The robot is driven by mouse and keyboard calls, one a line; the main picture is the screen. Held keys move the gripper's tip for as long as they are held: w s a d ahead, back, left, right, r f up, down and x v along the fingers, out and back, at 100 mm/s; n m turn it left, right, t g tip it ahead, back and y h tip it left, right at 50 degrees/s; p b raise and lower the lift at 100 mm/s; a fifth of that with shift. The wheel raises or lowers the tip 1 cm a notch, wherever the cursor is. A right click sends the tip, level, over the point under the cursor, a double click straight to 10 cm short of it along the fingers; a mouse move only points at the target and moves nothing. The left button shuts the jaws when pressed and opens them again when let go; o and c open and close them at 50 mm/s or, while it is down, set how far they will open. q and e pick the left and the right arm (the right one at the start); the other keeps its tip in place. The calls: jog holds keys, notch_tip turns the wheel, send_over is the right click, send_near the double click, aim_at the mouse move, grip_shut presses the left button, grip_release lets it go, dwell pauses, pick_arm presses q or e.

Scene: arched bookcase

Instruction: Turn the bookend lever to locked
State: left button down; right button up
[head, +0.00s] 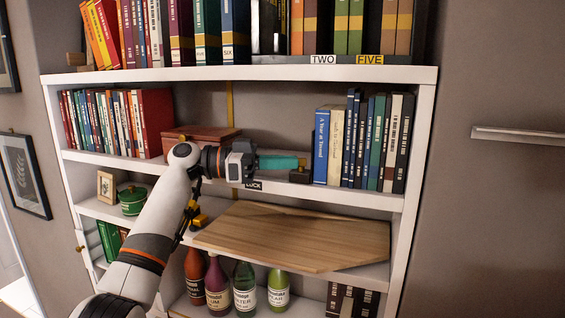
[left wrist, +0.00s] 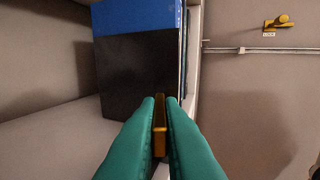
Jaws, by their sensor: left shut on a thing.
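My left gripper (head: 296,162) reaches in from the left to the middle shelf, with its teal fingers pointing right at the bookend. In the left wrist view, the two fingers (left wrist: 160,104) are shut on a narrow yellow lever (left wrist: 160,128), which stands between them. The dark bookend (left wrist: 138,75) shows there as a black panel just beyond the fingertips. In the head view, the bookend (head: 300,175) is a small dark block left of the blue book. A "LOCK" label (head: 253,185) is on the shelf edge below the gripper. My right gripper is in neither view.
Upright books (head: 365,140) fill the shelf right of the bookend. A brown box (head: 203,134) sits behind my arm. A wooden board (head: 300,236) sticks out below, above several bottles (head: 243,286). A rail (head: 520,135) is on the right wall.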

pick_arm(q)
jog(key=shift+f, duration=0.1)
jog(key=c, duration=1.8)
grip_release()
jog(key=shift+c, duration=0.2)
jog(key=shift+d, duration=0.1)
jog(key=shift+a+b, duration=0.3)
jog(key=shift+a, duration=0.15)
jog(key=a+b, duration=0.4)
jog(key=a, duration=0.7)
jog(key=shift+s, duration=0.2)
jog(key=shift+o, duration=0.5)
